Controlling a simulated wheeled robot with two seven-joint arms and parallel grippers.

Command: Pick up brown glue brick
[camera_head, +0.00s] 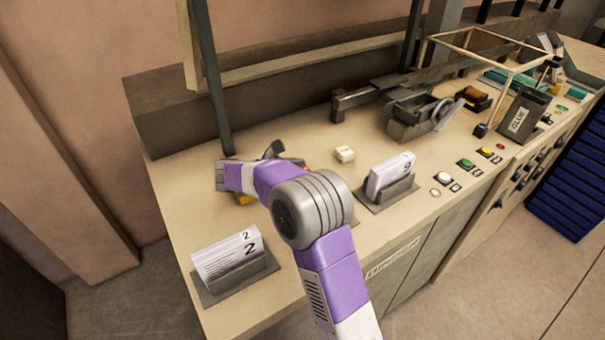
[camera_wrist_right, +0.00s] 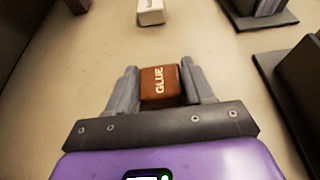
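The brown glue brick (camera_wrist_right: 160,85), with "GLUE" in white letters, sits between the two fingertips of my right gripper (camera_wrist_right: 162,88) in the right wrist view. The fingers stand close along both its sides; whether they press on it, I cannot tell. In the head view my purple right arm reaches over the bench to the left, and the right gripper (camera_head: 278,155) is partly hidden behind the arm. I cannot make out the brick there. My left gripper is not in view.
A white block (camera_head: 344,154) lies on the bench (camera_head: 300,137) past the gripper; it also shows in the wrist view (camera_wrist_right: 150,12). Card holders marked 2 (camera_head: 238,270) and 9 (camera_head: 388,190) stand near the front edge. A grey machine (camera_head: 412,117), buttons and a dark GLUE container (camera_head: 523,115) are to the right.

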